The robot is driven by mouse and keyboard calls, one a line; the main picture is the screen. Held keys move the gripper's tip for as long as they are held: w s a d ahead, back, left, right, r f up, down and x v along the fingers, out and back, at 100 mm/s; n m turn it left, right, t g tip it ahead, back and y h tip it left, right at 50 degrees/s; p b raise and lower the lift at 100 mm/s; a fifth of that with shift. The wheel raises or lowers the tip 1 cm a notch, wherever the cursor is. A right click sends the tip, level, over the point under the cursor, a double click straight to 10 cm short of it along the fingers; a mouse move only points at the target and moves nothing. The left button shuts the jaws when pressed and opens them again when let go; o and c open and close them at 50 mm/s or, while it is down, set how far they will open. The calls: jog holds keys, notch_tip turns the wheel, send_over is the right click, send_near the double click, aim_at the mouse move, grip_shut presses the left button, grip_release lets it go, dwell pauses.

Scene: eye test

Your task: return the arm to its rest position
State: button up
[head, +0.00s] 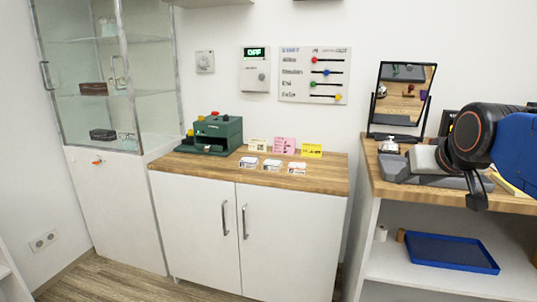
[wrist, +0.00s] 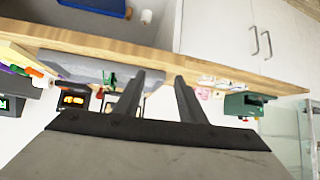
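My gripper (wrist: 164,76) is open in the wrist view, its two dark fingers apart with nothing between them. Beyond the fingers that view shows the wooden counter edge, turned upside down. In the head view my blue and black arm reaches in from the right, above the right-hand wooden counter (head: 375,182). A narrow dark part hangs down in front of that counter's edge. I cannot make out both fingertips in the head view.
A grey stand (head: 395,172) and a framed mirror (head: 402,95) are on the right counter, close to my arm. A blue tray (head: 450,252) lies on the shelf below. A green machine (head: 217,133) and small cards stand on the middle cabinet. A glass cabinet (head: 100,75) is at left.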

jog(key=s+a+f+g, duration=0.2)
jog(key=s+f, duration=0.7)
jog(key=f, duration=0.1)
jog(key=s+a+f+n+g+y, duration=0.1)
jog(key=s+a+f+g, duration=0.2)
jog(key=s+f, duration=0.6)
notch_tip(320, 180, down, 2)
jog(key=shift+f, duration=0.25)
jog(key=shift+w, duration=0.1)
jog(key=shift+c, duration=0.6)
dwell(0.5)
